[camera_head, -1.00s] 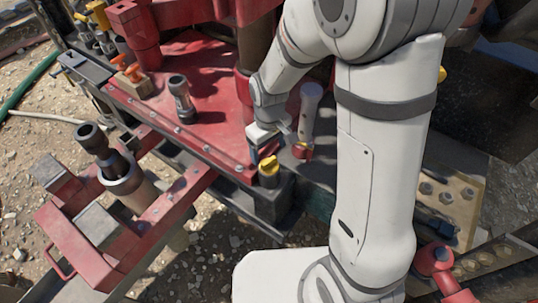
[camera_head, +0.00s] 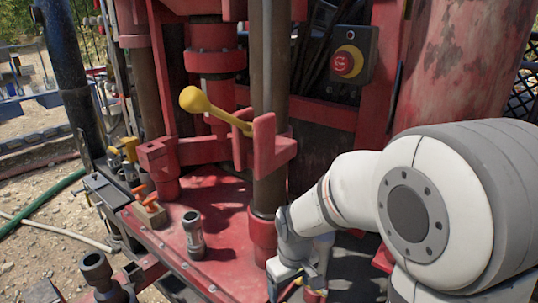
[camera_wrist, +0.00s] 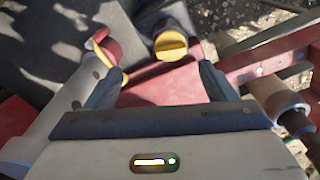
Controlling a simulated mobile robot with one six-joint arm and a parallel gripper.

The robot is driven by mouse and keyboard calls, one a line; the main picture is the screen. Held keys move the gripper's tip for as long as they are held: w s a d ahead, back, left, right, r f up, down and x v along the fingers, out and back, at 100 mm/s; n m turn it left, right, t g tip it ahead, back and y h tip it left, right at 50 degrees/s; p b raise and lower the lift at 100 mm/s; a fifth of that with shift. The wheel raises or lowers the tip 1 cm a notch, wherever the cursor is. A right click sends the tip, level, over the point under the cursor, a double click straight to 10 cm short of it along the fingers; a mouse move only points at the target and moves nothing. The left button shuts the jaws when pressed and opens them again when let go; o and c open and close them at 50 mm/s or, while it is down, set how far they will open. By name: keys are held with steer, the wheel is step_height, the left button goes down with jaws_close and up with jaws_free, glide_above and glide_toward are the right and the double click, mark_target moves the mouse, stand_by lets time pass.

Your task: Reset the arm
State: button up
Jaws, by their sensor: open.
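My gripper (camera_wrist: 160,84) is open, its two dark fingers apart with nothing held between them. A yellow-capped dark post (camera_wrist: 170,44) is just past the fingertips in the wrist view, and I cannot tell whether they touch it. In the head view my gripper (camera_head: 280,278) is low over the front edge of the red deck (camera_head: 225,270), with its fingertips cut off or hidden at the bottom. My white and grey arm (camera_head: 352,190) reaches left and down from the right side, bent at a large joint.
A yellow-knobbed lever (camera_head: 205,102) sticks out from the red column bracket. A grey cylinder (camera_head: 193,238) stands on the deck. A red stop button (camera_head: 346,63) is behind the arm. A red valve with a yellow handle (camera_wrist: 104,50) is near the left finger.

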steer(key=s+d+r+m+t, duration=0.2)
steer(key=s+d+r+m, duration=0.4)
steer(key=s+d+r, duration=0.3)
step_height(320, 180, up, 3)
steer(key=shift+s+d+f, duration=0.2)
steer(key=shift+s+d, duration=0.2)
steer(key=shift+s, duration=0.75)
